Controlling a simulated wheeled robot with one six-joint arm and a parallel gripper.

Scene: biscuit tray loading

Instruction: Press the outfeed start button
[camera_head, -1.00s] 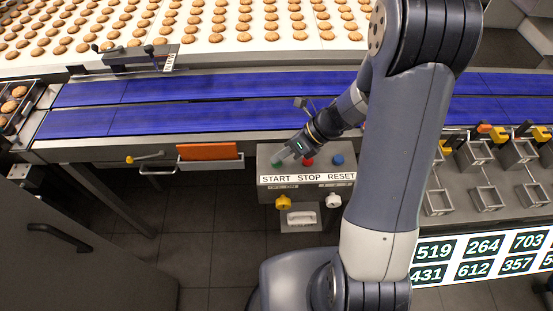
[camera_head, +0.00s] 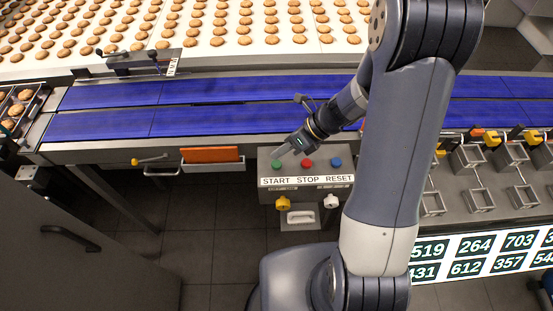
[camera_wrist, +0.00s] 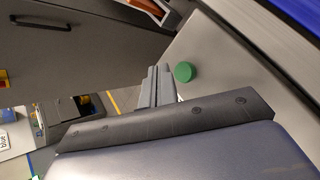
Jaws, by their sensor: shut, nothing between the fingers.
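The grey control box (camera_head: 264,168) stands below the front edge of the belts. Its top holds a green button (camera_head: 277,164) over the word START, a red one (camera_head: 307,163) over STOP and a blue one (camera_head: 336,162) over RESET. My gripper (camera_head: 277,153) is shut and empty, with its tips just behind the green button in the head view. In the wrist view the green button (camera_wrist: 184,72) shows whole, just right of my shut fingers (camera_wrist: 155,85). I see a small gap there; height above the box top is hard to tell.
Blue conveyor belts (camera_head: 220,118) run behind the box. An orange item (camera_head: 210,154) sits in a holder to its left. A yellow knob (camera_head: 283,202) and a white knob (camera_head: 331,201) are on its front. Metal frames (camera_head: 480,200) stand at the right.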

